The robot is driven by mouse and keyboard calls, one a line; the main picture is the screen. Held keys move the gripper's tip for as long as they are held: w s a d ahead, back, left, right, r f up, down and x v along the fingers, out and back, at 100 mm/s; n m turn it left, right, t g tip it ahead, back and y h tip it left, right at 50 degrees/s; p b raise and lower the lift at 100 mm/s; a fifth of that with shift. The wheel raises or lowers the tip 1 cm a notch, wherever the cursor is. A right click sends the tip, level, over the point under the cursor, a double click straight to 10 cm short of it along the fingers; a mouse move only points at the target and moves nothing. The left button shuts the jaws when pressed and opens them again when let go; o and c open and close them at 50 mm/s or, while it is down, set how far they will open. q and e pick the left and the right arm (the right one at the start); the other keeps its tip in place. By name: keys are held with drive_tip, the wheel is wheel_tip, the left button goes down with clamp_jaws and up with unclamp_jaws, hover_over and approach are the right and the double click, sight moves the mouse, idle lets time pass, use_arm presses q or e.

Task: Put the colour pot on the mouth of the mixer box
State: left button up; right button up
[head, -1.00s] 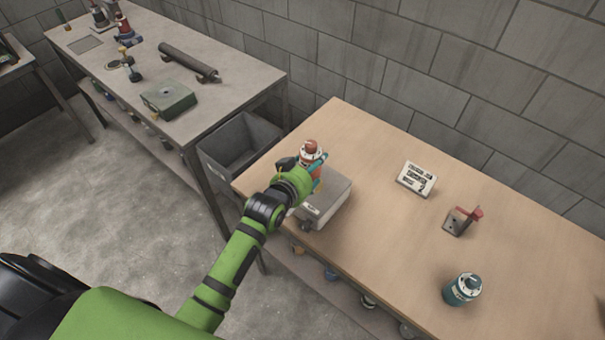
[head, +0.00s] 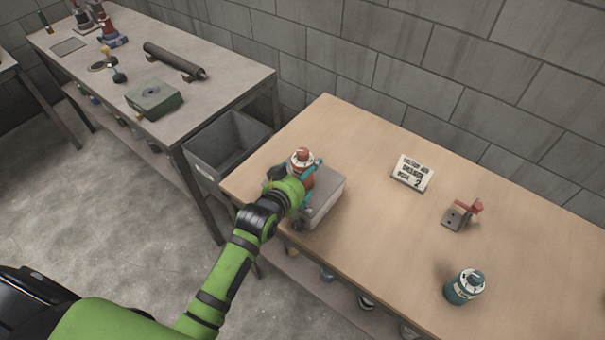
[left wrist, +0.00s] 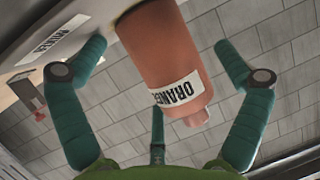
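The colour pot (head: 302,160), orange-red with a white ring near its top, stands upright at the grey mixer box (head: 325,198) on the wooden table. In the left wrist view the pot (left wrist: 165,55) carries an "ORANGE" label and meets the box (left wrist: 40,25) at the picture's top edge. Its foot and the mouth are hidden, so I cannot tell how it is seated. My left gripper (head: 293,177) is around the pot. In the left wrist view its teal fingers (left wrist: 160,65) are spread, with gaps on both sides of the pot. My right gripper is not in view.
A teal pot (head: 464,288), a red-and-grey bracket (head: 462,214) and a lettered sign (head: 412,173) stand on the table to the right. A grey bin (head: 225,145) stands between this table and a second bench (head: 215,95). The table's middle is clear.

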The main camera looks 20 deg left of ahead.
use_arm(q)
drive_tip(key=shift+r, duration=0.25)
drive_tip(key=b+v, duration=0.1)
drive_tip(key=v, duration=1.1)
